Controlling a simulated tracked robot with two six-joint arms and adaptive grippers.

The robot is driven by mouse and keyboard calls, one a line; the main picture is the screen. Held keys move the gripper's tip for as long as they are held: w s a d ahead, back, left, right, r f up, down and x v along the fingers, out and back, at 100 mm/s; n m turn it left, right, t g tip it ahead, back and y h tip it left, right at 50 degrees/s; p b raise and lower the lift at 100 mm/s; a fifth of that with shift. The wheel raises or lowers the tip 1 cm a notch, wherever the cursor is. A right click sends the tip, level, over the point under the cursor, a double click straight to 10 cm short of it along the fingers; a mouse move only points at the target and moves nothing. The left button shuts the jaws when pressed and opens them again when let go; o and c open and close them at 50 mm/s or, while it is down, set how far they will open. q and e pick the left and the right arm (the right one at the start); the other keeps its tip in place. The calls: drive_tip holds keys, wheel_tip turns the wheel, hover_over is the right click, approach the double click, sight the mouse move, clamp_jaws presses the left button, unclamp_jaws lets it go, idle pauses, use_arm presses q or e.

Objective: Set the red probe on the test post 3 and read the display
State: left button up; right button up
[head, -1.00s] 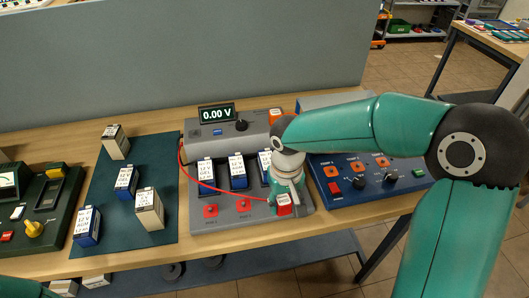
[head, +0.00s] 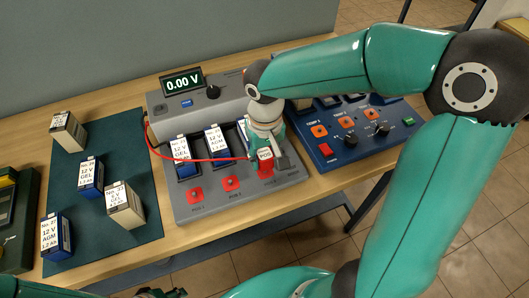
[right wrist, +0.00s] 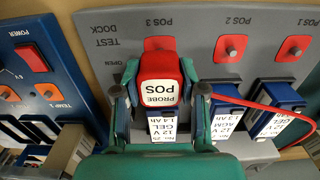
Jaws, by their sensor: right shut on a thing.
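My right gripper (head: 268,160) is shut on the red probe (head: 265,168), whose white label reads PROBE POS in the right wrist view (right wrist: 160,92). The probe is over the front of the grey test dock (head: 292,178), at the POS 3 red post (right wrist: 158,43). I cannot tell whether its tip touches the post, since the probe body hides it. The POS 2 post (head: 231,184) and POS 1 post (head: 195,194) are bare. The display (head: 181,83) reads 0.00 V. A red cable runs left from the probe. My left gripper (head: 162,294) barely shows at the bottom edge.
Three batteries sit in the dock, the third mostly behind my right gripper. Several batteries stand on the dark green mat (head: 110,240) at left. A blue panel (head: 355,138) with knobs and orange sockets stands close on the right.

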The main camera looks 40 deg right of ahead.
sight(265, 165)
drive_tip(key=shift+f+b, duration=0.5)
drive_tip(key=shift+f, duration=0.5)
idle(0.8)
drive_tip(key=shift+s+f+b, duration=0.1)
drive_tip(key=shift+f+b, duration=0.5)
drive_tip(key=shift+b, duration=0.05)
drive_tip(key=o, duration=0.9)
drive_tip(key=shift+c, duration=0.2)
drive_tip(key=shift+r, duration=0.1)
drive_tip(key=shift+r+p, duration=4.35)
drive_tip(key=shift+r, duration=1.15)
